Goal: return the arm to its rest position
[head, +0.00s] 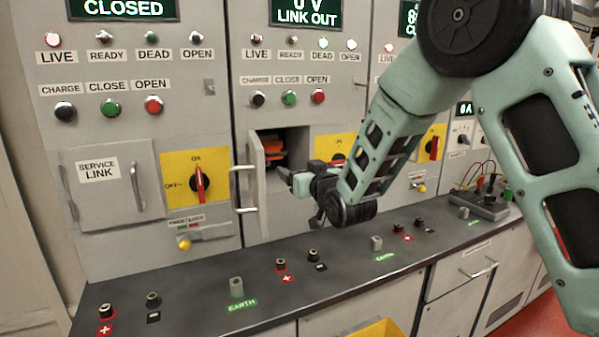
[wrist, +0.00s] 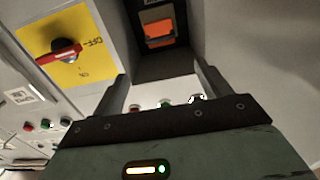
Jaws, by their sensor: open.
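My green arm (head: 385,140) reaches in from the upper right in the head view. My gripper (head: 290,180) is in front of the middle cabinet, at the open service-link compartment. In the wrist view my gripper (wrist: 160,88) is open, with its two dark fingers apart and nothing between them. An orange block (head: 272,148) sits inside the dark compartment; it also shows in the wrist view (wrist: 159,30), beyond the fingers. The small compartment door (head: 257,185) stands open to the left of my gripper.
The left cabinet's service link door (head: 110,190) is shut. A red rotary switch (head: 198,184) on a yellow plate is left of the open door. The dark counter (head: 200,300) below carries several terminals. A grey test box (head: 480,205) with leads stands at its right.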

